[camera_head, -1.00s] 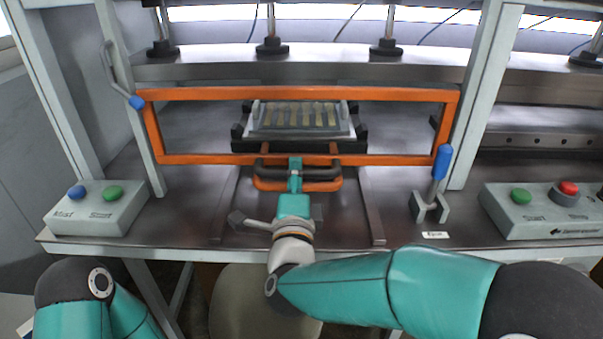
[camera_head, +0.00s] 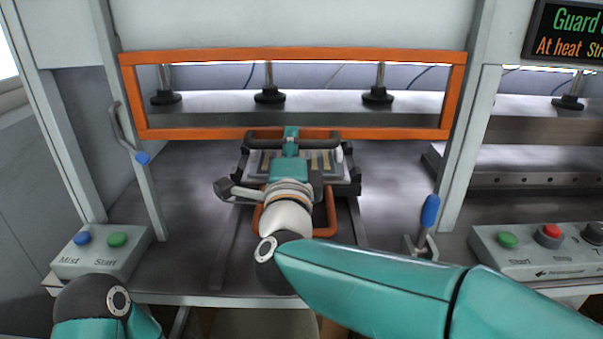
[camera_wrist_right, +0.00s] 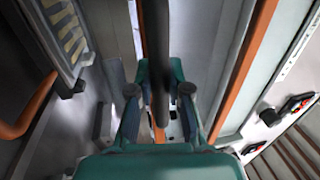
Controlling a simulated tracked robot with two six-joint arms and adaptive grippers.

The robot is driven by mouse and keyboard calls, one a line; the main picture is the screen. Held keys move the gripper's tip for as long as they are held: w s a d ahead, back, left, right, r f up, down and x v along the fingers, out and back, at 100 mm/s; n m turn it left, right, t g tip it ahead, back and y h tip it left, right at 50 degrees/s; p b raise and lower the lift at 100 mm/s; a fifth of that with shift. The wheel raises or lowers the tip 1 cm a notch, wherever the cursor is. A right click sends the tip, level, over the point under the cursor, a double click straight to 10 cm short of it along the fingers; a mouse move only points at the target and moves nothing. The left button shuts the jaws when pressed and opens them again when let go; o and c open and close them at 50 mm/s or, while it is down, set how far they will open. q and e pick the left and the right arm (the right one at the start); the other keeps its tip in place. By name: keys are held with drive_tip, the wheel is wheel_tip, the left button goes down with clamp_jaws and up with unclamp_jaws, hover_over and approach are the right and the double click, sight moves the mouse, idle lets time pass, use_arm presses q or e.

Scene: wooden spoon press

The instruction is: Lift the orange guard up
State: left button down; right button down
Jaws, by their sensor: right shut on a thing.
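The orange guard (camera_head: 200,57) is a rectangular orange frame, raised in front of the press opening, with its lower bar just behind my right gripper. My right gripper (camera_head: 291,134) is shut on the dark handle (camera_head: 318,133) at the guard's lower edge. In the right wrist view, the fingers (camera_wrist_right: 158,95) close around the dark handle bar (camera_wrist_right: 155,35), and an orange bar of the guard (camera_wrist_right: 246,70) runs beside it. My left gripper is out of view; only part of the left arm shows at lower left.
A tray (camera_head: 256,167) with wooden spoon blanks sits below and behind my right gripper, partly hidden. Button boxes stand at left (camera_head: 100,258) and right (camera_head: 572,262). A blue-handled lever (camera_head: 430,212) stands at right. A display (camera_head: 572,32) shows "Guard" and "At heat".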

drive_tip(key=p, duration=0.4)
approach(289, 75)
drive_tip(key=x, duration=0.5)
drive_tip(key=shift+r, duration=0.1)
drive_tip(key=shift+w, duration=0.1)
drive_tip(key=c, duration=1.1)
unclamp_jaws()
drive_tip(key=shift+w, duration=0.1)
drive_tip(key=shift+d, duration=0.1)
drive_tip(key=v, duration=1.2)
